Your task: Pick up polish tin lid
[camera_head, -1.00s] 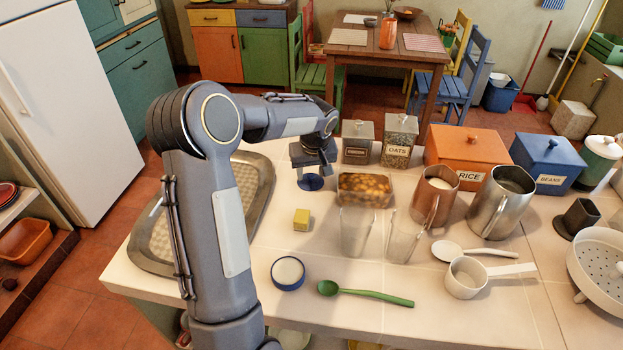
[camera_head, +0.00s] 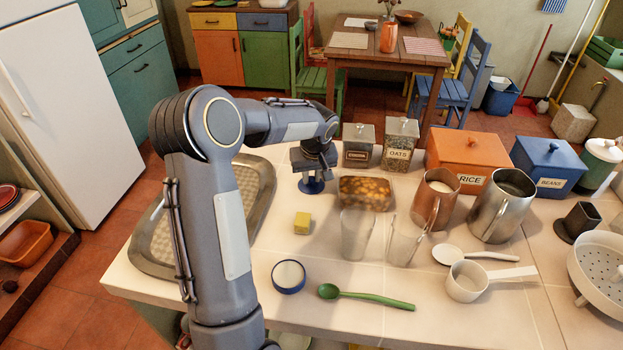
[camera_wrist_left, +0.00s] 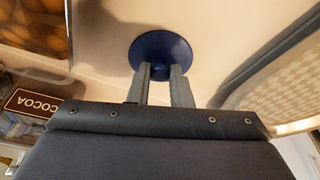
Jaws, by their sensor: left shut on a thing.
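The polish tin lid (camera_head: 312,187) is a dark blue disc at the back left of the counter, in front of the cocoa canister. It also shows in the left wrist view (camera_wrist_left: 163,46), with the fingers on its small knob. My left gripper (camera_head: 316,172) comes down from above and is shut on the lid's knob. In the wrist view its two fingertips (camera_wrist_left: 161,72) are on either side of the knob. The lid appears to be at counter level. The round blue tin (camera_head: 288,276) with pale contents stands at the counter's front. My right gripper is not in view.
A glass container of brown food (camera_head: 365,192) and the cocoa canister (camera_head: 358,146) stand just right of the gripper. A sink (camera_head: 262,190) is at left. A yellow block (camera_head: 302,222), two clear glasses (camera_head: 356,235) and a green spoon (camera_head: 370,296) are nearer the front.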

